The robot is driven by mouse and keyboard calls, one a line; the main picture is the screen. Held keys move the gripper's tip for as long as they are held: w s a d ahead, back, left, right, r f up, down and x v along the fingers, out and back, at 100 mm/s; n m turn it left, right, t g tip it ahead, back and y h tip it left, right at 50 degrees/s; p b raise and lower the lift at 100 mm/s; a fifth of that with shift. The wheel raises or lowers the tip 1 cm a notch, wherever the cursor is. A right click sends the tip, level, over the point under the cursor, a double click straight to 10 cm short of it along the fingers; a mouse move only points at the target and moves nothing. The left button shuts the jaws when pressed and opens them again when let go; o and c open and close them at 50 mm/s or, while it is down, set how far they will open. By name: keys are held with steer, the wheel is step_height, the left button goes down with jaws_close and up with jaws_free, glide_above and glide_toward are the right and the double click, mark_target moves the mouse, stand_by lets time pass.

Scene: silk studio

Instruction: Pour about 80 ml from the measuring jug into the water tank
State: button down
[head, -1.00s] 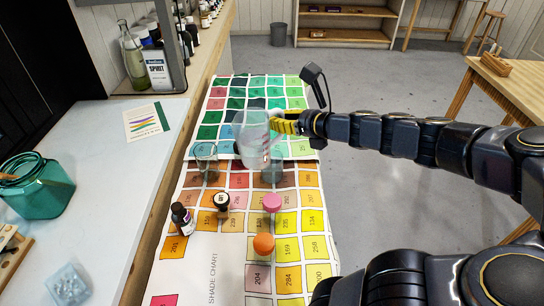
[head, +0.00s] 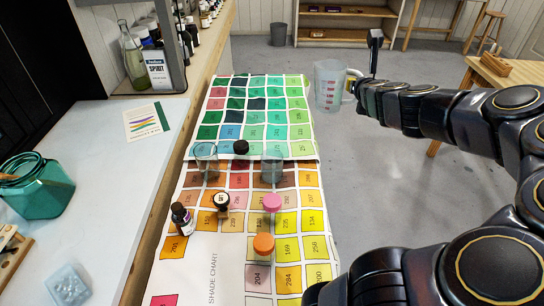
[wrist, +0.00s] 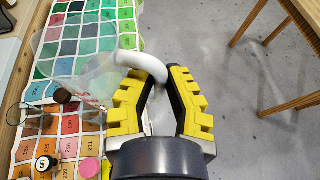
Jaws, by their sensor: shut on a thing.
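The clear measuring jug (head: 329,86) with red marks hangs in the air past the right edge of the shade chart, looking about upright. My gripper (head: 352,84) is shut on its pale handle (wrist: 143,64); the clear jug body (wrist: 72,62) extends left in the wrist view. The liquid level inside is not clear. Two clear glass vessels stand on the chart, one at left (head: 205,155) and one near the middle (head: 271,168). A teal open-topped container (head: 40,188) stands on the white counter. I cannot tell which of these is the water tank.
On the chart (head: 228,262) stand a dark round item (head: 241,147), a black-topped bottle (head: 222,200), a dark bottle (head: 181,218), a pink item (head: 272,202) and an orange item (head: 264,244). A wooden table (head: 505,75) is at right. Open floor lies beyond the chart.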

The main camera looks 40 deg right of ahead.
step_height(320, 180, down, 29)
stand_by(0.5)
steer(key=shift+w+r, duration=0.15)
steer(key=shift+r, duration=0.1)
steer(key=w+a+r+n+g+h+p, duration=0.2)
steer(key=w+a+r+n+g, duration=0.1)
steer(key=w+r, duration=0.4)
steer(key=shift+a+r+n+g, duration=0.2)
steer(key=shift+n+g, duration=0.5)
steer(key=shift+n, duration=0.7)
steer(key=shift+w+a+r+n+p, duration=0.1)
steer(key=shift+w+r+n+p, duration=0.25)
steer(key=shift+r, duration=0.2)
steer(key=shift+w+a+r+n+g+h, duration=0.15)
steer(key=shift+w+r+n+g+h, duration=0.25)
steer(key=shift+r+n+g, duration=0.1)
steer(key=shift+w+a+r+n+g+h+p, duration=0.2)
steer(key=shift+w+r+n+p, duration=0.2)
steer(key=shift+w+n+p, duration=0.15)
steer(key=shift+w+a+r+n+g+h+p, duration=0.1)
steer(key=shift+w+a+r+n+g+p, duration=0.1)
steer(key=shift+w+r+n+p, duration=0.3)
stand_by(1.6)
